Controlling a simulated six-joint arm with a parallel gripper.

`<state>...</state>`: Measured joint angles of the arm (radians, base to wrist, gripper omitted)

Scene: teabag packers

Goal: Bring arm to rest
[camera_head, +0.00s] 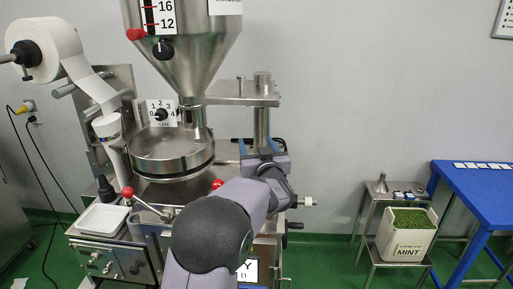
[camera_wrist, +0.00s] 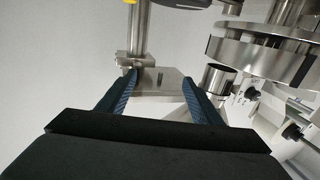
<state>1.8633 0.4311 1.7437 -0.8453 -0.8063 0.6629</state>
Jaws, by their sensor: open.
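My gripper (camera_wrist: 160,88) shows in the wrist view with its two blue-padded fingers spread wide and nothing between them. Beyond the fingers stands a steel post on a flat metal plate (camera_wrist: 163,82). In the head view my arm reaches up from the bottom middle, and my gripper (camera_head: 262,150) is by the steel post (camera_head: 262,122) of the packing machine, partly hidden behind my wrist. Whether the fingers touch the post or plate I cannot tell.
The machine's hopper (camera_head: 185,45) and round steel pan (camera_head: 172,152) stand left of my gripper. A paper roll (camera_head: 45,48) hangs at the left. A white tray (camera_head: 102,219) sits lower left. At the right are a MINT bin (camera_head: 408,232) and a blue table (camera_head: 478,190). Bare wall lies between.

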